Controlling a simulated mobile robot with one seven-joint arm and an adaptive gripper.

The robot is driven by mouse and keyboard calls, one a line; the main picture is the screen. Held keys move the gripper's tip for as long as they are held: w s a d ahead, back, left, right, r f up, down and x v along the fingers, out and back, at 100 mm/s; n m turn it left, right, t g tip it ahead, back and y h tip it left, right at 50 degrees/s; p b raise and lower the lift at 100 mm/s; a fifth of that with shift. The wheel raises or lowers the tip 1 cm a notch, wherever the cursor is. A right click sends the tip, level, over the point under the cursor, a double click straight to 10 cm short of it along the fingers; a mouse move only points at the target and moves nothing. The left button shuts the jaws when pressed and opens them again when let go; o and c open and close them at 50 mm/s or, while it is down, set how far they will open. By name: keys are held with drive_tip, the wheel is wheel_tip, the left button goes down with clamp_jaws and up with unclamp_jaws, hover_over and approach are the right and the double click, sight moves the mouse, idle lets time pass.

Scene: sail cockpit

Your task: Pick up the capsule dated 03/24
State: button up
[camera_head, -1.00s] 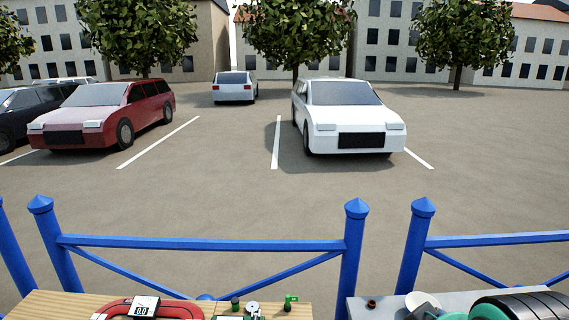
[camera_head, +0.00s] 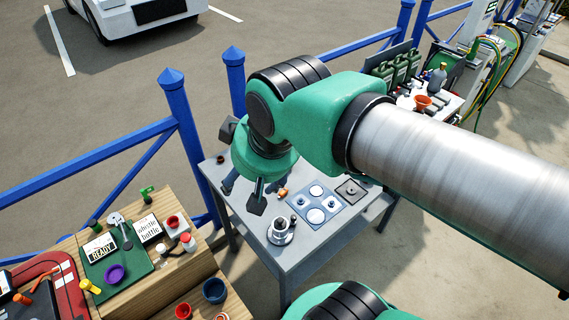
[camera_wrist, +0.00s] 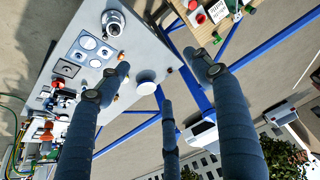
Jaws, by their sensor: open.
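I cannot make out any capsule with a readable 03/24 date. A small orange-brown item (camera_head: 283,192) lies on the grey table (camera_head: 338,226) beside my gripper; I cannot tell whether it is a capsule. My gripper (camera_head: 252,194) is open over the back left part of this table, fingers pointing down. In the wrist view my gripper (camera_wrist: 160,80) shows spread dark fingers with nothing held between them. A white round thing (camera_wrist: 146,76) shows between the fingers there; its kind is unclear. My fingers and arm hide part of the tabletop.
A metal cup (camera_head: 280,228) stands near the table's front corner. A blue-grey panel with round discs (camera_head: 318,204) lies to its right. A wooden bench (camera_head: 188,264) with small items stands at left. A blue fence (camera_head: 183,130) runs behind. Fuel cans (camera_head: 396,68) stand farther right.

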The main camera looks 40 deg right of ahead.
drive_tip(key=w+d+f+n+g, duration=0.1)
drive_tip(key=w+d+f+g, duration=0.15)
drive_tip(key=w+d, duration=0.6)
drive_tip(key=w+d+f+g, duration=0.1)
drive_tip(key=w+d+f, duration=0.4)
drive_tip(key=w, duration=0.7)
drive_tip(key=w+d+f+g, duration=0.1)
drive_tip(key=w+d+f, duration=0.3)
drive_tip(key=d+f, duration=0.6)
drive_tip(key=w+d+f+n+g+p, duration=0.1)
drive_tip(key=w+d+f, duration=0.2)
drive_tip(key=d+f, duration=0.7)
drive_tip(key=shift+w+d+f+p, duration=0.2)
drive_tip(key=shift+w+f+p, duration=0.15)
drive_tip(key=shift+f, duration=0.15)
drive_tip(key=shift+f, duration=0.1)
drive_tip(key=shift+f+b, duration=0.6)
drive_tip(key=shift+f, duration=3.6)
